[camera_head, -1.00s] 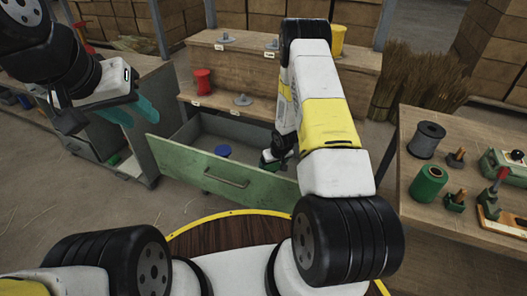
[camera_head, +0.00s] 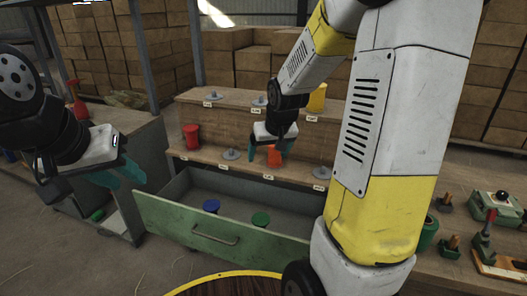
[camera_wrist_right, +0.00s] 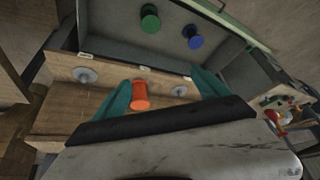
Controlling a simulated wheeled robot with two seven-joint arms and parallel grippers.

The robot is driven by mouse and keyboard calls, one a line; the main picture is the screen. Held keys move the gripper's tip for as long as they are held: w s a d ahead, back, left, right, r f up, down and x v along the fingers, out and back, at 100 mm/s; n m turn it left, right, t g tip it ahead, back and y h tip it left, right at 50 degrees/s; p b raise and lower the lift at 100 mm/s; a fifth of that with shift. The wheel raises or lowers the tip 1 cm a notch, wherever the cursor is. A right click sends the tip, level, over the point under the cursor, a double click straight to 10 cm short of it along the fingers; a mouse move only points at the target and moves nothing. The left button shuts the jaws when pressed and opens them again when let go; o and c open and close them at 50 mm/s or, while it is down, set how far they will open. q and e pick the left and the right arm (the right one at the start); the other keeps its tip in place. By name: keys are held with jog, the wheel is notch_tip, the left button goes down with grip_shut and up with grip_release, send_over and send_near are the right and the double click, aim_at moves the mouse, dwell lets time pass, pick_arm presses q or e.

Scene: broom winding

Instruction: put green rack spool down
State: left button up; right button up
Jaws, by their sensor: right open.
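A green spool (camera_head: 261,218) rests inside the open drawer, right of a blue spool (camera_head: 211,206). In the right wrist view the green spool (camera_wrist_right: 150,18) and the blue spool (camera_wrist_right: 192,37) stand apart on the drawer floor. My right gripper (camera_head: 277,151) is open above the rack's lower shelf. An orange spool (camera_wrist_right: 140,95) on that shelf shows between its teal fingers in the right wrist view, closer to the left one; contact cannot be told. My left gripper (camera_head: 120,177) is open and empty over the floor at left.
The green-fronted drawer (camera_head: 215,231) is pulled out below the wooden rack (camera_head: 225,120). A red spool (camera_head: 192,136) and grey holders stand on the rack. A bench (camera_head: 470,252) at right holds another green spool (camera_head: 427,235) and tools. My right arm covers part of it.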

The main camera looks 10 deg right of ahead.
jog(key=s+a+r, duration=0.1)
jog(key=s+r, duration=0.3)
jog(key=s, duration=0.3)
jog(key=s+a+r+y, duration=0.1)
jog(key=s+a+r, duration=0.1)
jog(key=s+r, duration=0.2)
jog(key=s+a+r, duration=0.1)
jog(key=s+r, duration=0.3)
jog(key=s, duration=0.6)
jog(key=shift+s+a+t+y, duration=0.15)
jog(key=shift+s+t+y, duration=0.1)
jog(key=shift+t+y, duration=0.05)
jog(key=shift+r, duration=0.1)
dwell(0.5)
